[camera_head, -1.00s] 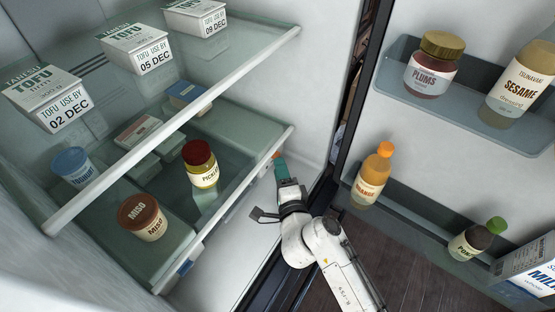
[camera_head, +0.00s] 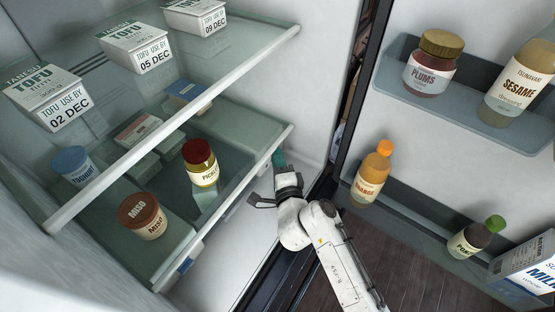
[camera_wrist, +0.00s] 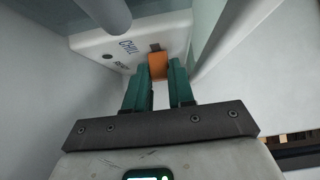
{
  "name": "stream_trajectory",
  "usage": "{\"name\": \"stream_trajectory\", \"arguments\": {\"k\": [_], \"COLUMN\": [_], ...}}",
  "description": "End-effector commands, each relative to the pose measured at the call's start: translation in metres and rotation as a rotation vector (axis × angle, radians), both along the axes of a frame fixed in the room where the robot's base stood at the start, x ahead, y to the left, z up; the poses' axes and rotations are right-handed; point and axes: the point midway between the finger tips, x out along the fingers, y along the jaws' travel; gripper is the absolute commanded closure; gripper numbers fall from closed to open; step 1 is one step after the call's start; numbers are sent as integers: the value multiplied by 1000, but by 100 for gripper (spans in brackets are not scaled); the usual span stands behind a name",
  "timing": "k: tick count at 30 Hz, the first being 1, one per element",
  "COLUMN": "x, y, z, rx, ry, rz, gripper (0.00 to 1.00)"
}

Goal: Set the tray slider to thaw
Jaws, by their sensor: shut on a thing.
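The orange slider knob (camera_wrist: 158,66) sits on a white panel (camera_wrist: 95,43) in the wrist view. My gripper (camera_wrist: 159,72) is shut on the knob, with one teal finger on each side. A short dark slot shows just beyond the knob. The panel reads CHILL, with a second label below it too small to read surely. In the head view my gripper (camera_head: 279,158) reaches to the far right end of the lower shelf's front edge, by the side wall. The knob is hidden there.
Glass shelves hold tofu boxes (camera_head: 137,47), a pickle jar (camera_head: 200,163), a miso tub (camera_head: 142,216) and a yoghurt cup (camera_head: 72,165). The open door on the right carries bottles, including an orange one (camera_head: 372,173). The space below the lower shelf looks clear.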

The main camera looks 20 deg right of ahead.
Motion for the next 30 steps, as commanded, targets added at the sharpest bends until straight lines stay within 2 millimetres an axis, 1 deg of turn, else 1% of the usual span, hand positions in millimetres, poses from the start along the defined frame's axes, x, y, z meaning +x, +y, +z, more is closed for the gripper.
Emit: {"name": "stream_trajectory", "arguments": {"k": [11, 14, 16, 21, 30], "x": [0, 4, 10, 19, 21], "y": [0, -6, -14, -27, -29], "z": [0, 3, 5, 2, 0], "rx": [-1, -2, -2, -1, 0], "ry": [1, -1, -2, 0, -2], "rz": [0, -4, -6, -4, -4], "gripper": [100, 100, 100, 100, 100]}}
